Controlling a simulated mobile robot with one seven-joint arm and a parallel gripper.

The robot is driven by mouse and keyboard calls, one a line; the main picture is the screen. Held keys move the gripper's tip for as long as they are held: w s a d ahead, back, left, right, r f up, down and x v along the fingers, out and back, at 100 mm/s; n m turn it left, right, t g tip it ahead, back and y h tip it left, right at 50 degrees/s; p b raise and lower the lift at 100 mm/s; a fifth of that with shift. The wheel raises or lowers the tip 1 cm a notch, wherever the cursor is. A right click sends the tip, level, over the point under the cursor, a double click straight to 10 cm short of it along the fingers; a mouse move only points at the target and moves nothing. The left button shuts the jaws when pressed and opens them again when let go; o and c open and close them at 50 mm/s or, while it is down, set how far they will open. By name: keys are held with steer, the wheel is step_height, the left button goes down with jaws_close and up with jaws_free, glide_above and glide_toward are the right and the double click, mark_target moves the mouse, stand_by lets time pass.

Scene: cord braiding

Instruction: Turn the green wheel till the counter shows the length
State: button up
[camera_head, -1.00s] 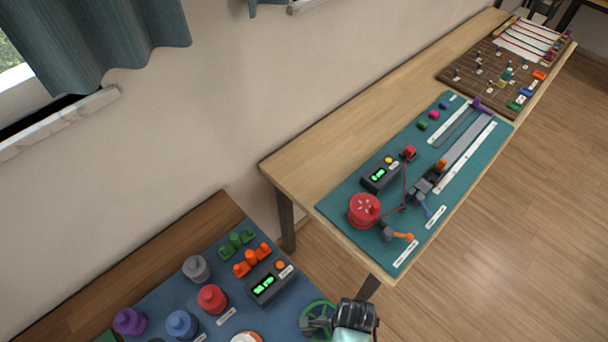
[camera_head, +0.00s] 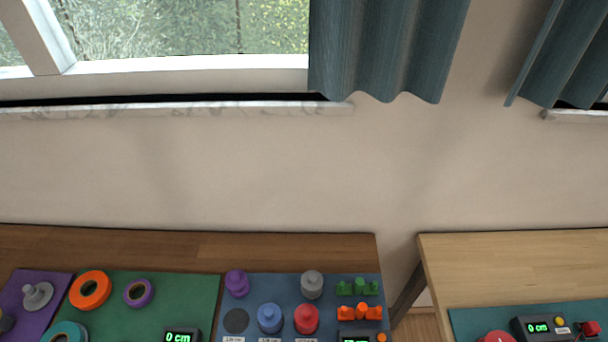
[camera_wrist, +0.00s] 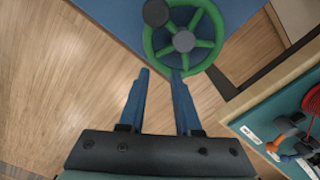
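The green wheel (camera_wrist: 205,43) lies on the blue mat's corner in the wrist view, with a grey hub and a dark round knob (camera_wrist: 156,12) on its rim. My gripper (camera_wrist: 161,74) is open and empty, its two blue fingers apart just short of the wheel's near rim. I cannot tell whether a fingertip touches it. In the head view the wheel and gripper are out of frame. A dark counter box (camera_head: 356,335) with an orange button is cut off at the bottom edge on the blue mat, so its reading is unclear.
Blue, red, purple and grey spools (camera_head: 306,319) stand on the blue mat beside green and orange holders (camera_head: 358,288). A counter on the green mat (camera_head: 183,336) reads 0 cm. Another on the teal mat (camera_head: 537,327) also reads 0 cm. A gap separates the two tables.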

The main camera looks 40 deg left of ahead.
step_height(320, 180, up, 13)
steer(key=w+r+n+t+h+b, duration=0.25)
steer(key=w+r+n+t, duration=0.4)
steer(key=w+r, duration=0.85)
steer(key=w+a+r+n+t+b, duration=0.15)
steer(key=w+r+t, duration=0.25)
steer(key=r, duration=0.4)
steer(key=w+a+r+n+t+b, duration=0.1)
steer(key=w+r+n+t, duration=0.3)
steer(key=r, duration=0.4)
steer(key=s+a+r+n+t+y+b, duration=0.1)
steer(key=a+r+n+t, duration=0.15)
steer(key=r, duration=0.65)
steer(key=s+a+r+n+t, duration=0.15)
steer(key=r+t, duration=0.25)
steer(key=r, duration=0.5)
steer(key=s+a+r+n+t, duration=0.1)
steer(key=s+r+n+t, duration=0.1)
steer(key=r, duration=0.5)
steer(key=s+a+r+n+t+y+b, duration=0.1)
steer(key=s+a+r+n+t, duration=0.1)
steer(key=s+r, duration=0.5)
steer(key=shift+s+r+n+t, duration=0.25)
steer(key=shift+n+t, duration=0.35)
steer(key=shift+t, duration=0.6)
steer(key=shift+f+y, duration=0.15)
steer(key=shift+y, duration=0.1)
